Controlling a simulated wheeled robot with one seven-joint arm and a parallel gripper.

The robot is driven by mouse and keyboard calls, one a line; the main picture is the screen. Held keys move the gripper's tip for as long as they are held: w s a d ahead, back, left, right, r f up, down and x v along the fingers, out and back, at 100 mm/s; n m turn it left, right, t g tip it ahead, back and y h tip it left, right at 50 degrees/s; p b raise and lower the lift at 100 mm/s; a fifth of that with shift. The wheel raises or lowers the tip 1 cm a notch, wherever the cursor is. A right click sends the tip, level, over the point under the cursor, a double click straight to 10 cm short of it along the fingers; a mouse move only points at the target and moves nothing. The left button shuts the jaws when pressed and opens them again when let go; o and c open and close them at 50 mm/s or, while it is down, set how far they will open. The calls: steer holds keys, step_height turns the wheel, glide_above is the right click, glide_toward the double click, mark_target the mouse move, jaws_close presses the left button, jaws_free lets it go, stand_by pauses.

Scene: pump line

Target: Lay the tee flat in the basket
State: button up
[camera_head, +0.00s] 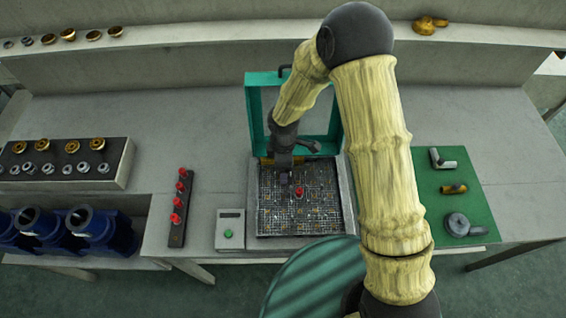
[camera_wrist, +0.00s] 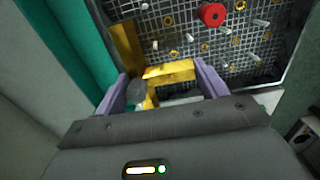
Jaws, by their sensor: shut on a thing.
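My gripper (camera_wrist: 162,76) has its two purple fingers shut on a brass tee (camera_wrist: 172,71). In the wrist view the tee's bar lies across between the fingers, and a short branch points back towards the palm. The basket (camera_wrist: 175,20) is a dark mesh tray with upright pegs. I cannot tell whether the tee touches the mesh.
A red knob (camera_head: 299,192) stands in the basket. A teal frame (camera_head: 254,110) rises behind it. A grey box with a green button (camera_head: 228,234) and a rack of red knobs (camera_head: 177,209) are left. A green mat (camera_head: 435,215) with metal fittings is right.

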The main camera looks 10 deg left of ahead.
steer(key=shift+f+b, duration=1.55)
steer(key=shift+f, duration=0.5)
steer(key=o, duration=1.2)
steer(key=shift+s, duration=0.1)
steer(key=shift+r, duration=0.1)
steer(key=shift+w, duration=0.2)
steer(key=shift+w+a+r, duration=0.1)
steer(key=shift+w+r, duration=0.05)
steer(key=shift+r, duration=0.35)
step_height(320, 180, up, 16)
steer(key=shift+s+d, duration=0.2)
steer(key=shift+s, duration=0.2)
